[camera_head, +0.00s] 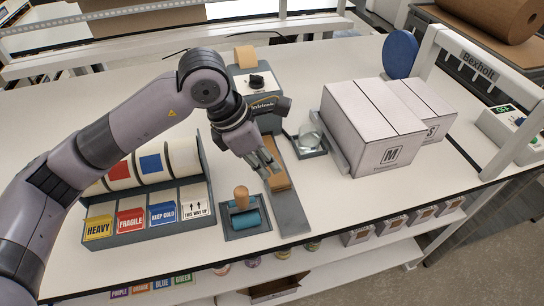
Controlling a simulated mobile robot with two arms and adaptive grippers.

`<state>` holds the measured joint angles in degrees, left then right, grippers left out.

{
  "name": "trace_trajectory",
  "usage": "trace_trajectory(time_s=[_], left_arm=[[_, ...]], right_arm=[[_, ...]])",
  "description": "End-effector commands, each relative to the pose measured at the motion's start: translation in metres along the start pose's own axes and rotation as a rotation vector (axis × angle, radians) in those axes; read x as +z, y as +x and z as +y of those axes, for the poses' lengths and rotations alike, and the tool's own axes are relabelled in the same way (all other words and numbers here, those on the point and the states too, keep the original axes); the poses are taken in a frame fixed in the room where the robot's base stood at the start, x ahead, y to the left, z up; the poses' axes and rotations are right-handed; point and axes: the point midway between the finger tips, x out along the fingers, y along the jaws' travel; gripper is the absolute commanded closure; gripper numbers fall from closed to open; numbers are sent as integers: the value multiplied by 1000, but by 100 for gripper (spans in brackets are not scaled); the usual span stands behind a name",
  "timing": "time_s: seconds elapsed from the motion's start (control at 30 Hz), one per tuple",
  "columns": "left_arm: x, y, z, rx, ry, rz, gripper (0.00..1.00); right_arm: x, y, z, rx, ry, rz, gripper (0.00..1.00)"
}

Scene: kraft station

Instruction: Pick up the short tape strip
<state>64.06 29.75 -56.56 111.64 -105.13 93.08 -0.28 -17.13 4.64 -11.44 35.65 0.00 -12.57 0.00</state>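A short tan tape strip (280,183) lies on the grey plate in front of the tape dispenser (256,84), in the middle of the table. My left gripper (270,171) reaches in from the left over the strip, with its fingers pointing down. The two fingers stand a little apart and nothing shows held between them. They hide part of the strip, and I cannot tell whether they touch it. My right gripper is out of view.
A teal roller with a wooden knob (241,196) sits in a tray close in front. The label rack (150,237) is at left. White boxes (366,157), a round blue disc (400,54) and a grey-white frame (428,48) are at right. Bare table lies at front right.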

Motion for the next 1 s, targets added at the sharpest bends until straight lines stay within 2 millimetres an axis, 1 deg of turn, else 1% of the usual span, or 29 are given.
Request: trace_trajectory(time_s=[0.03, 0.1, 0.27, 0.37, 0.47, 0.5, 0.6, 0.7, 0.9, 1.0], left_arm=[[0, 6, 0, -3, -1, 2, 88], [0, 14, 0, -3, -2, 1, 88], [0, 23, 0, -1, -2, 2, 88], [1, 33, -3, -4, -1, 2, 88], [1, 49, -5, -5, -2, 3, 88], [1, 56, -4, -4, -3, 2, 88], [1, 68, -4, -3, -2, 2, 88], [1, 73, -3, 0, 0, 0, 88], [0, 74, -3, 1, 0, 0, 88], [0, 73, -3, 1, 0, 0, 94]], right_arm=[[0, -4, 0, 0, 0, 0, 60], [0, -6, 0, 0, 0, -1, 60], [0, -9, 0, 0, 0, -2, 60], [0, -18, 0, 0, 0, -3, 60], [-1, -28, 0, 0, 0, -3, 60], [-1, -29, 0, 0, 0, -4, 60], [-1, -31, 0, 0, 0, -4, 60], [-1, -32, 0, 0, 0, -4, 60], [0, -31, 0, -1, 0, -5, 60], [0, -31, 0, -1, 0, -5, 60]])
